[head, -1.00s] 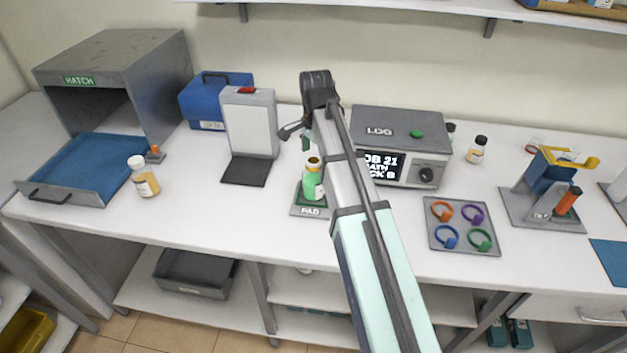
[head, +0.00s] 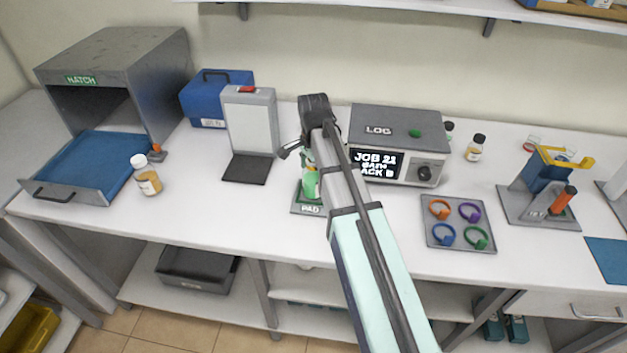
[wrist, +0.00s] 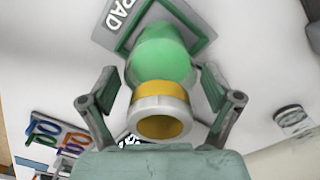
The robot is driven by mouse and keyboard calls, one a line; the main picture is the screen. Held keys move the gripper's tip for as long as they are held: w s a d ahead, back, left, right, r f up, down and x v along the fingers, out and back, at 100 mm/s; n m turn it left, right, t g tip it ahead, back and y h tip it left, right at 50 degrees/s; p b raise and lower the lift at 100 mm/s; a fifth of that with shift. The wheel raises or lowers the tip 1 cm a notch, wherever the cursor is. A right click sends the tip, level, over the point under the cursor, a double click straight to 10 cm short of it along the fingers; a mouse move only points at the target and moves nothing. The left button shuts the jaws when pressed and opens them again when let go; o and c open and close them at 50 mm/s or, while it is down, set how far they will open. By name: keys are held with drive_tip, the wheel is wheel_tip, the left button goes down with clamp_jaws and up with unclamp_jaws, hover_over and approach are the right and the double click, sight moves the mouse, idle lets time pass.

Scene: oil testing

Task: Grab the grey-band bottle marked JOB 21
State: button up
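A green-bodied bottle (head: 311,183) stands on the pad (head: 303,210), partly hidden by my arm. In the wrist view the green bottle (wrist: 160,60) has an open amber mouth with a pale grey rim facing the camera. My gripper (wrist: 158,76) is open, with one finger on each side of the bottle and gaps visible. A white-capped amber bottle (head: 147,178) stands by the blue tray. A dark-capped bottle (head: 475,149) stands right of the log box, and another (head: 449,131) is partly behind it. No JOB 21 mark is readable on any bottle.
The log box (head: 398,125) shows "JOB 21" on its screen. A tray of coloured rings (head: 458,240) lies in front of it. A white panel stand (head: 250,120) is left of the pad. The hatch (head: 115,80) is at far left. Bench front centre is clear.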

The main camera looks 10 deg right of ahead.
drive_tip(key=c, duration=1.2)
drive_tip(key=shift+o, duration=0.2)
drive_tip(key=shift+r, duration=0.15)
